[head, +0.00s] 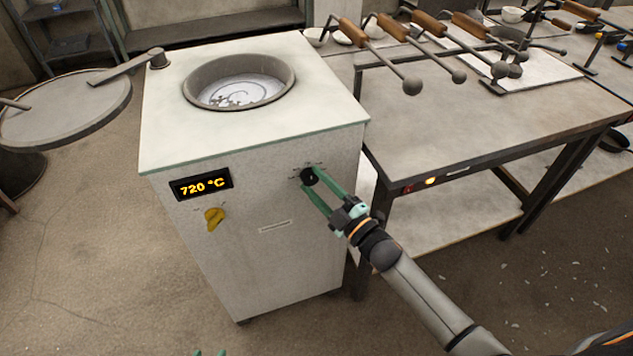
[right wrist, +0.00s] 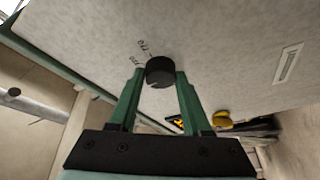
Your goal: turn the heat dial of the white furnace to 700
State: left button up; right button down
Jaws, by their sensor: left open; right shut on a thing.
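The white furnace (head: 270,240) stands in the middle of the head view. Its display (head: 200,184) reads 720 °C in orange. The heat dial (head: 308,175) is a small black knob on the front, toward the right. My right gripper (head: 314,180) is shut on this dial. In the right wrist view its green fingers (right wrist: 158,84) sit on both sides of the black dial (right wrist: 160,72), with small printed marks beside it. Only the green fingertips of my left gripper (head: 210,353) show at the bottom edge, apart from each other and away from the furnace.
A yellow knob (head: 214,218) sits below the display. The furnace's open round top (head: 240,82) holds silvery, partly crusted material. A round grey lid (head: 65,108) is swung out left. The floor in front is clear.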

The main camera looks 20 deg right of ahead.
jog(key=shift+c, duration=1.8)
grip_release()
jog(key=shift+s, duration=0.1)
jog(key=v, duration=1.2)
jog(key=shift+p, duration=0.3)
jog(key=shift+s+d, duration=0.1)
jog(key=shift+d, duration=0.05)
